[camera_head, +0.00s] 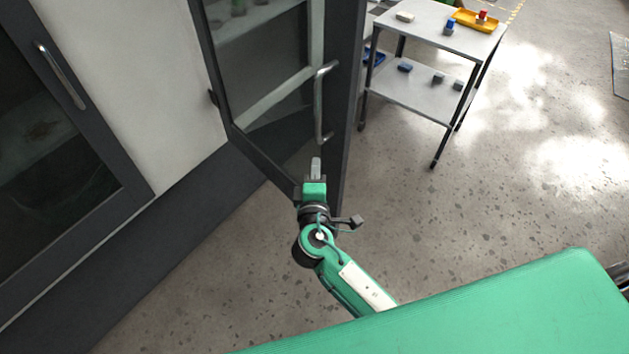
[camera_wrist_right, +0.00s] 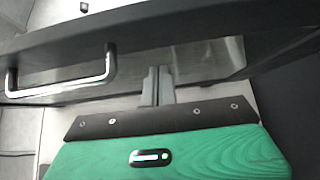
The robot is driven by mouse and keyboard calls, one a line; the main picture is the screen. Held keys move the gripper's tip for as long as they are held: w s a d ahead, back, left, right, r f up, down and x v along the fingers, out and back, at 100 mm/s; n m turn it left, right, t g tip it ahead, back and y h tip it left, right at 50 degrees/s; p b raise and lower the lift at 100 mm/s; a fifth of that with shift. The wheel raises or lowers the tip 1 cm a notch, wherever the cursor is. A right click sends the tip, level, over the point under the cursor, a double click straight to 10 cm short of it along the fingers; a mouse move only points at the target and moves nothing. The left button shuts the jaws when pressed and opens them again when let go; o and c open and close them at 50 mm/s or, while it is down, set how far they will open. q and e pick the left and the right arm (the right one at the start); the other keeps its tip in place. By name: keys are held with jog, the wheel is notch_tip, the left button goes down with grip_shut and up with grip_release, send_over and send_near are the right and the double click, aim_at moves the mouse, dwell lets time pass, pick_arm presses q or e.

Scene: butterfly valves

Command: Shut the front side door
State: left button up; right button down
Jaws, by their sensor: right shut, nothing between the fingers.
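The open door (camera_head: 268,75) is a dark-framed glass door that stands swung out from the cabinet in the head view. A silver bar handle (camera_head: 319,103) is upright near its free edge. In the right wrist view the door frame (camera_wrist_right: 200,35) crosses the picture, with the handle (camera_wrist_right: 62,76) at the left. My right gripper (camera_head: 316,165) is shut and empty, close to the lower part of the door and below the handle. In the wrist view its fingers (camera_wrist_right: 157,85) point at the door; I cannot tell if they touch it. My left gripper is out of view.
A second cabinet door (camera_head: 60,150) with its own handle (camera_head: 62,76) is closed at the left. A metal cart (camera_head: 440,40) with a yellow tray (camera_head: 475,21) and small blocks stands behind the open door. The speckled floor (camera_head: 500,190) at the right is clear.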

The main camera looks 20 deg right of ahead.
aim_at(328, 150)
jog(key=shift+w+d+p, duration=0.35)
jog(key=shift+d, duration=0.45)
jog(key=shift+w+d+p, duration=0.35)
jog(key=shift+d, duration=0.45)
